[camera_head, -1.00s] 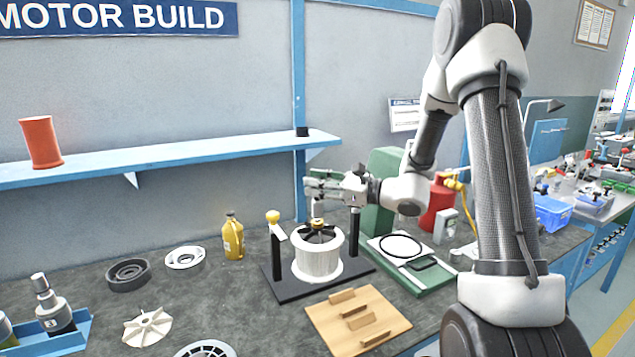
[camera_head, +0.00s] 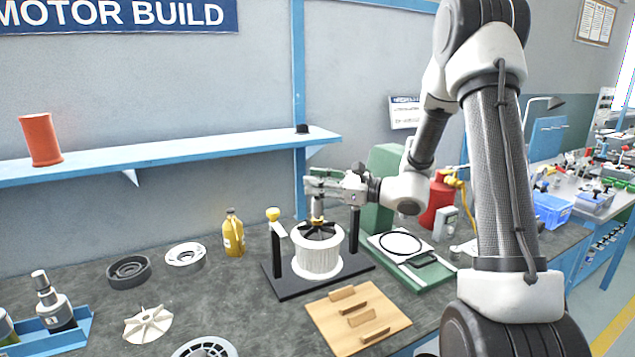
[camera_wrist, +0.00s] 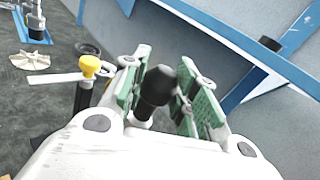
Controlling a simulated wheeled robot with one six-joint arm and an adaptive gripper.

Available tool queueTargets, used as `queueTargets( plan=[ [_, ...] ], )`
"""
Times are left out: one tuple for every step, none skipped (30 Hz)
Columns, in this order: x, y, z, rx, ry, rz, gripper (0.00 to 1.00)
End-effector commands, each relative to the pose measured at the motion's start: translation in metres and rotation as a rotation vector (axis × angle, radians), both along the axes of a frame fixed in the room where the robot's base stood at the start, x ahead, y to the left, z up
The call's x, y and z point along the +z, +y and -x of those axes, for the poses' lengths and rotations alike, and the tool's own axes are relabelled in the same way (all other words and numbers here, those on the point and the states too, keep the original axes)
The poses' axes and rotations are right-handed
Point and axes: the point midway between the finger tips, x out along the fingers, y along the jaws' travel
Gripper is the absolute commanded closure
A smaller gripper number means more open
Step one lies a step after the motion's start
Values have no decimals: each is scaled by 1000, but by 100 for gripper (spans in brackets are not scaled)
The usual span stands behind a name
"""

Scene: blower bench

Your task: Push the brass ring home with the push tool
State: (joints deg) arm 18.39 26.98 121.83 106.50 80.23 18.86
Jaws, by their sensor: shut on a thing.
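My gripper (camera_head: 322,184) is shut on the push tool (camera_head: 318,204). It holds the tool upright above the middle of the white ribbed cylinder (camera_head: 317,260), which stands on a black base. In the wrist view, the dark handle of the push tool (camera_wrist: 156,88) sits between the green finger pads. A small brass-coloured part, likely the brass ring (camera_head: 317,222), shows at the tool's lower end over the dark-vaned centre of the cylinder. I cannot tell whether the tool touches it.
A yellow-knobbed post (camera_head: 273,214) stands left of the cylinder and also shows in the wrist view (camera_wrist: 90,66). A wooden block board (camera_head: 330,325) lies in front. A green tray (camera_head: 440,280) is at right, a yellow bottle (camera_head: 233,233) at left.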

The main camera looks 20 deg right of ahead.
Motion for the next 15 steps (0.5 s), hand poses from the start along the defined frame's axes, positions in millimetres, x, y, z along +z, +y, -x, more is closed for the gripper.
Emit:
queueTargets(
  plan=[
    [-1, 0, 0, 0, 0, 0, 97],
    [-1, 0, 0, 0, 0, 0, 97],
    [-1, 0, 0, 0, 0, 0, 97],
    [-2, 0, 0, 0, 0, 0, 97],
    [-2, 0, 0, 0, 0, 0, 97],
    [-3, 0, 0, 0, 0, 0, 97],
    [-3, 0, 0, 0, 0, 0, 97],
    [-3, 0, 0, 0, 0, 0, 97],
    [-4, 0, 0, 0, 0, 0, 97],
    [-4, 0, 0, 0, 0, 0, 97],
    [-4, 0, 0, 0, 0, 0, 97],
    [-5, 0, 0, 0, 0, 0, 97],
    [-5, 0, 0, 0, 0, 0, 97],
    [-5, 0, 0, 0, 0, 0, 97],
    [-6, 0, 0, 0, 0, 0, 97]
  ],
)
